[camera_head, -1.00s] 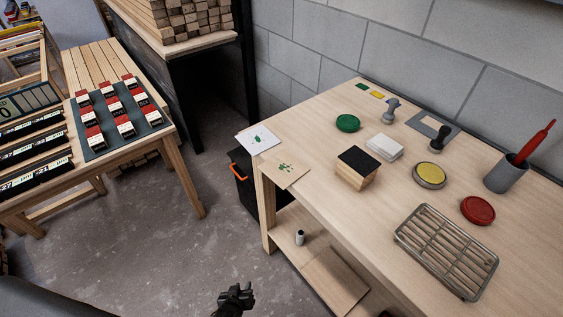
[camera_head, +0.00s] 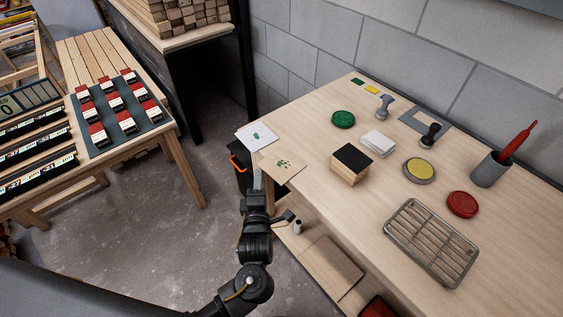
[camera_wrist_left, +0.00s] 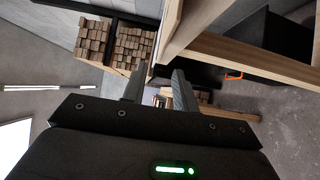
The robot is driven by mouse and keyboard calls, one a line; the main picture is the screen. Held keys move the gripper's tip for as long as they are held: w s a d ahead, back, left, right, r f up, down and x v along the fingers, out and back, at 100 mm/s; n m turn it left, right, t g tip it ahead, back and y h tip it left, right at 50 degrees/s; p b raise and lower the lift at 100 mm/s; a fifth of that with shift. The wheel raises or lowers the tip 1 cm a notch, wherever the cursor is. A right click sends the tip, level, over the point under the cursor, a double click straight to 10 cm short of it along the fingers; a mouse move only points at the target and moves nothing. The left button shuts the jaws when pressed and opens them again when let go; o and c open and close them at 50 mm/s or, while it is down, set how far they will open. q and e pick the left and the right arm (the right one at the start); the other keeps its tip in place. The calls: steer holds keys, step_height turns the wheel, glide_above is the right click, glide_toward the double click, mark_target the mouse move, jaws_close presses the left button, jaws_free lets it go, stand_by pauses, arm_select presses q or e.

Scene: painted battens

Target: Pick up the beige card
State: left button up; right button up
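The beige card (camera_head: 282,166) lies flat at the near left corner of the workbench, with a green printed mark, and seems to reach past the edge. My left gripper (camera_head: 257,175) is just left of and below the card in the head view, fingers pointing up the picture, apart from it. In the left wrist view its two fingers (camera_wrist_left: 158,82) are spread with nothing between them, so it is open. The card cannot be made out in that wrist view. My right gripper is not in view.
A white card (camera_head: 257,136) lies beside the beige one. A wooden block with a black top (camera_head: 351,163) stands to the right. A dark bin with an orange handle (camera_head: 236,162) is below the bench corner. A wire rack (camera_head: 432,242) lies nearer.

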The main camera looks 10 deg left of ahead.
mark_target(259, 163)
arm_select(q)
steer(key=p+x, duration=0.2)
steer(key=x, duration=0.4)
steer(key=shift+w+a+r+p, duration=0.1)
steer(key=shift+r+p, duration=0.1)
steer(key=shift+p, duration=0.1)
steer(key=shift+w+f, duration=0.1)
steer(key=shift+w, duration=0.2)
steer(key=shift+s, duration=0.1)
steer(key=shift+c, duration=0.3)
jaws_close()
